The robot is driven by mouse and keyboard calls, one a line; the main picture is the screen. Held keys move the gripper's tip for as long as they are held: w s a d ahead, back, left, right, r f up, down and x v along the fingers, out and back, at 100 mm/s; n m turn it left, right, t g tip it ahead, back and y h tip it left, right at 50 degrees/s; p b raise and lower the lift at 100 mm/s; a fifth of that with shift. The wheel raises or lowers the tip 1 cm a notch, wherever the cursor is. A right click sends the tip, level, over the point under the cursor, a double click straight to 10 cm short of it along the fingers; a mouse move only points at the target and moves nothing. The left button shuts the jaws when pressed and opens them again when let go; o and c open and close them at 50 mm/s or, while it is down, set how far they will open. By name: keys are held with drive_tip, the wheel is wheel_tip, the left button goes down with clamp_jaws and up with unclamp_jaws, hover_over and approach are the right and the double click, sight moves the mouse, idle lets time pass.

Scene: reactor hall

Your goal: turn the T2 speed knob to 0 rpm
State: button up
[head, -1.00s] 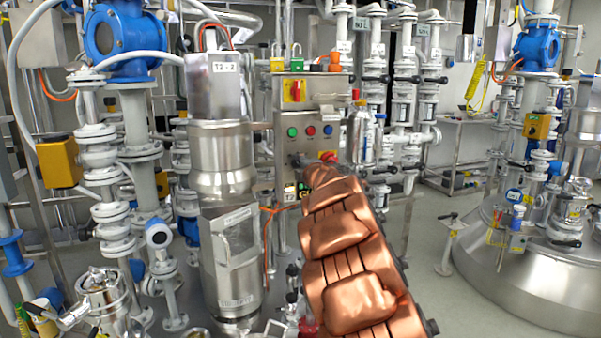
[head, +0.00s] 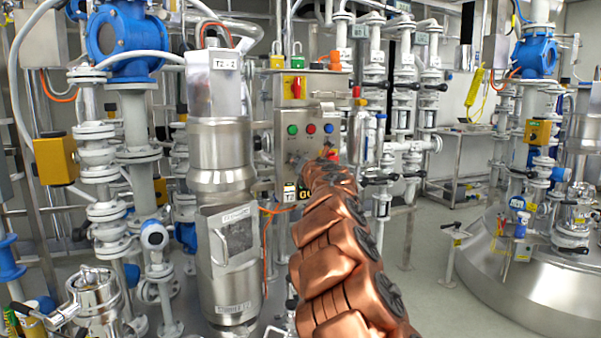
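The steel control panel (head: 283,113) stands left of centre in the head view. It carries a green (head: 292,129), a red (head: 311,129) and a blue button (head: 328,129) in a row. A small T2 label (head: 289,192) and a dark display with yellow digits (head: 305,193) show low on it; the full reading is not legible. A small grey part (head: 296,159) shows below the buttons, possibly the speed knob; its setting cannot be read. My copper arm reaches up to the panel and covers its lower right.
A red-and-yellow switch (head: 294,87) and padlocks sit at the panel's top. The T2-2 steel vessel (head: 220,158) stands close on the left. Pipes and a bottle-like steel cylinder (head: 358,135) crowd the right. Open floor (head: 425,235) lies between them and the large steel vessel (head: 510,285).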

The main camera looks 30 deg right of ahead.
drive_tip(key=shift+f+n+b, duration=0.2)
drive_tip(key=shift+n+b, duration=2.2)
drive_tip(key=shift+n, duration=1.6)
drive_tip(key=o, duration=1.2)
drive_tip(key=shift+c, duration=0.2)
drive_tip(key=shift+r, duration=0.1)
drive_tip(key=shift+s, duration=0.15)
